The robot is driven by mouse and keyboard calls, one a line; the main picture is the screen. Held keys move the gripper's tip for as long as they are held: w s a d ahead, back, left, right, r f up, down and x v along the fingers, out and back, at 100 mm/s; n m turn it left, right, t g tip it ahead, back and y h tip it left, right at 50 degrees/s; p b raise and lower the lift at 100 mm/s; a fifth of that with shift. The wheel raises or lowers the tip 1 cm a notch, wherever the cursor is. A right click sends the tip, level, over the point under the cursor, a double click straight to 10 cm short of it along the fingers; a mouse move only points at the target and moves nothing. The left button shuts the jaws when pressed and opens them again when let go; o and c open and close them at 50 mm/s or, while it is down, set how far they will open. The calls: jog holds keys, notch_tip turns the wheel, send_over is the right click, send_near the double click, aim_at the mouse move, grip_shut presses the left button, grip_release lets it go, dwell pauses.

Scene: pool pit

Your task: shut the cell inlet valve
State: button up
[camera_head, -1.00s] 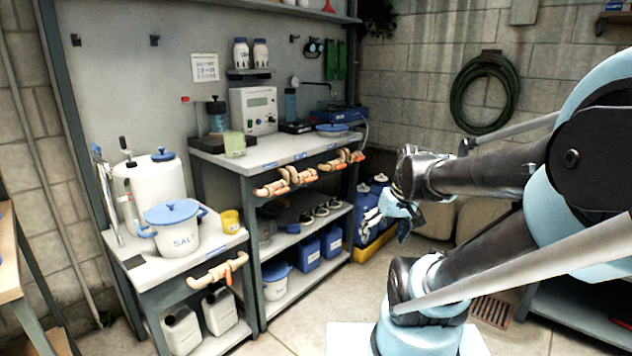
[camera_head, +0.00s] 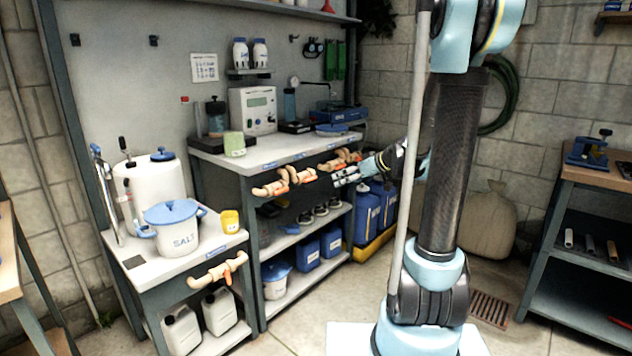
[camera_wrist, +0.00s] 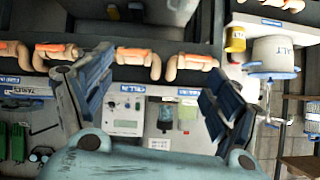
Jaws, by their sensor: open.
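Several tan pipe valves with orange handles line the front edge of the grey bench: one at the left end (camera_head: 270,189), one beside it (camera_head: 302,177), and others towards the right (camera_head: 335,165). Another valve (camera_head: 217,269) is on the lower bench at left. My gripper (camera_head: 345,177) is open and empty, by the right-hand valves. In the wrist view, which is upside down, my gripper's fingers (camera_wrist: 152,68) are spread, with a valve (camera_wrist: 136,55) between and beyond them.
The bench top (camera_head: 275,150) holds a white instrument (camera_head: 252,110) and bottles. A salt bucket (camera_head: 175,230) and yellow cup (camera_head: 230,221) stand on the lower bench. Blue canisters (camera_head: 367,212) stand right of the bench. The floor in front is open.

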jog(key=n+t+y, duration=0.1)
send_near(312, 178)
jog(key=x, duration=0.8)
jog(key=shift+f, duration=0.1)
dwell(0.4)
